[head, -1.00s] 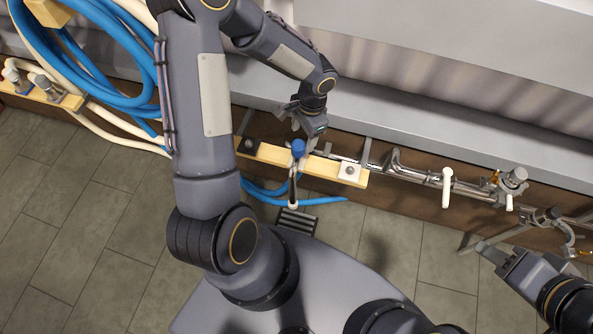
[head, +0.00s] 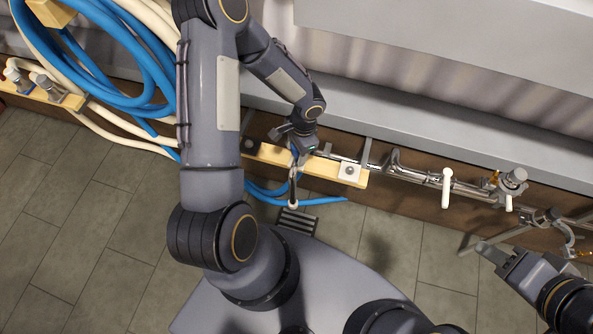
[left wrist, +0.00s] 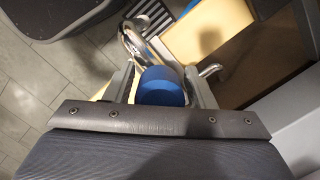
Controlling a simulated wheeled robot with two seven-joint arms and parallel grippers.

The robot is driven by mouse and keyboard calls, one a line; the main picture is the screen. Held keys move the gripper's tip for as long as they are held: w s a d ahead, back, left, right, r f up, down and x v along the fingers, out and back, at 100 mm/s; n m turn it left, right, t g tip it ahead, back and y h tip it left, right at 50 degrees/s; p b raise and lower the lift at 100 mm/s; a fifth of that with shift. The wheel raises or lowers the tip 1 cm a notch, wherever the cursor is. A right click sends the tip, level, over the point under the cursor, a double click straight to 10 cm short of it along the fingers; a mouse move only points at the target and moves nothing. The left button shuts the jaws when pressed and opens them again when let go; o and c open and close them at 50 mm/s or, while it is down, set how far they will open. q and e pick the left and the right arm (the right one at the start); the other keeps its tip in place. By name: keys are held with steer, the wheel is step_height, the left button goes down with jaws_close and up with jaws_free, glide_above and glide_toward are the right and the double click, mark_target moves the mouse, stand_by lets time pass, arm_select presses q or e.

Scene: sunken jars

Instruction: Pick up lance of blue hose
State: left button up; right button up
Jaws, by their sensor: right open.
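The lance (head: 292,186) stands by the pale wooden rack (head: 325,168), with a dark shaft and a pale ring low on it. Its blue top is mostly hidden by my gripper in the head view, but the left wrist view shows it as a blue cylinder (left wrist: 162,86). My left gripper (head: 299,153) is at this top, with one finger on each side. Narrow gaps seem to show beside it, so the jaws look open around it. The blue hose (head: 270,190) runs behind and below the rack. My right gripper (head: 487,249) is open and empty at the lower right.
Chrome piping (head: 420,176) with a white-handled valve (head: 446,188) runs right of the rack along the wall. Coiled blue and cream hoses (head: 150,65) hang at upper left. A floor drain grate (head: 297,220) lies below the lance. The tiled floor at left is clear.

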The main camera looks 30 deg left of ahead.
arm_select(q)
steer(key=c, duration=0.8)
steer(key=shift+r, duration=0.1)
